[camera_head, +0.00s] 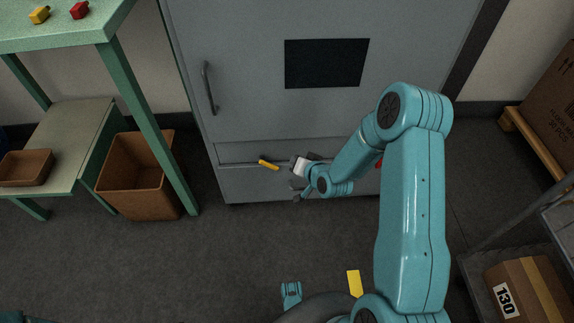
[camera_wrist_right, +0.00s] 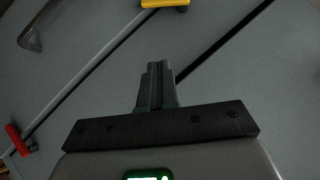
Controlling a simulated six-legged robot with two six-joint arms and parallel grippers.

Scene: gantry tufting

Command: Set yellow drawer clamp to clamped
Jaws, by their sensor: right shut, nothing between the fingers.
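The yellow drawer clamp (camera_head: 268,164) is a small yellow handle on the front of the grey cabinet's low drawer (camera_head: 240,172), tilted down to the right in the head view. In the right wrist view the yellow clamp (camera_wrist_right: 165,4) is at the top edge, partly cut off. My right gripper (camera_head: 296,184) is just right of and a little below it, apart from it. In the right wrist view the fingers of my right gripper (camera_wrist_right: 157,72) are together and empty. A red clamp (camera_wrist_right: 17,140) shows at the left there. My left gripper is not in view.
The grey cabinet (camera_head: 240,110) has a vertical handle (camera_head: 209,88) and a black panel (camera_head: 325,63). A green table (camera_head: 70,35) with small yellow and red pieces stands left, near a brown bin (camera_head: 135,190). A shelf with a box (camera_head: 530,290) is at right. Floor before the cabinet is clear.

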